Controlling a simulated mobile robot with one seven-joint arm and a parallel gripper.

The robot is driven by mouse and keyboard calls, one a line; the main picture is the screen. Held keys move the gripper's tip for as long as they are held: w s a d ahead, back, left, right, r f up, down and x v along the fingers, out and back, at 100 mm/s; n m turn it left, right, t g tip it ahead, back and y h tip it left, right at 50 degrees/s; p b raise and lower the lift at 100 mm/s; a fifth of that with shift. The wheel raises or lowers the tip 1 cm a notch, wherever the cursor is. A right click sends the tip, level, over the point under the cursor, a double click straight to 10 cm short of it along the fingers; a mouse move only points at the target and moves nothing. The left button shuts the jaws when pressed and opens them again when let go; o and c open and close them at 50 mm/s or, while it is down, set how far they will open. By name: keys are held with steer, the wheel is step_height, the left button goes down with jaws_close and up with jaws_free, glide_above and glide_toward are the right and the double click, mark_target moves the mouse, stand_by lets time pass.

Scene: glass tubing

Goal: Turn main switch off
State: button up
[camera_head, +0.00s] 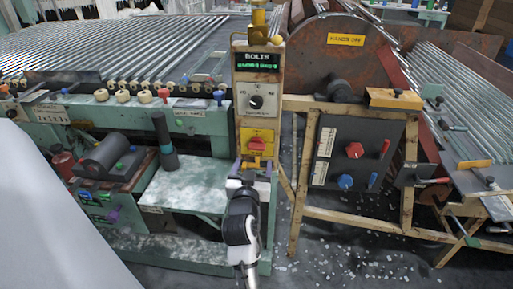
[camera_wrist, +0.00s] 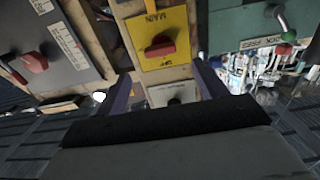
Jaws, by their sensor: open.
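The main switch is a red knob (camera_head: 257,145) on a yellow plate (camera_head: 246,134) low on the wooden control post. In the wrist view the red knob (camera_wrist: 160,46) sits on the yellow plate (camera_wrist: 175,20) marked MAIN, its grip lying roughly crosswise. My gripper (camera_head: 254,164) is just below the yellow plate in the head view. Its purple fingers also show in the wrist view (camera_wrist: 163,88), spread apart with nothing between them gripped. The red knob lies beyond the fingertips, and I see no contact. The grip's exact setting is too small to read.
Above the switch are a black dial (camera_head: 256,101) and a BOLTS display (camera_head: 257,61). A dark panel (camera_head: 335,175) with red and blue knobs stands to the right. A green bench (camera_head: 190,186) with a dark upright cylinder (camera_head: 165,140) is at left.

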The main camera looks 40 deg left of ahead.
mark_target(256, 149)
steer(key=p+x, duration=0.1)
steer(key=x, duration=0.7)
steer(key=shift+s, duration=0.1)
steer(key=shift+c, duration=0.3)
steer(key=c, duration=0.9)
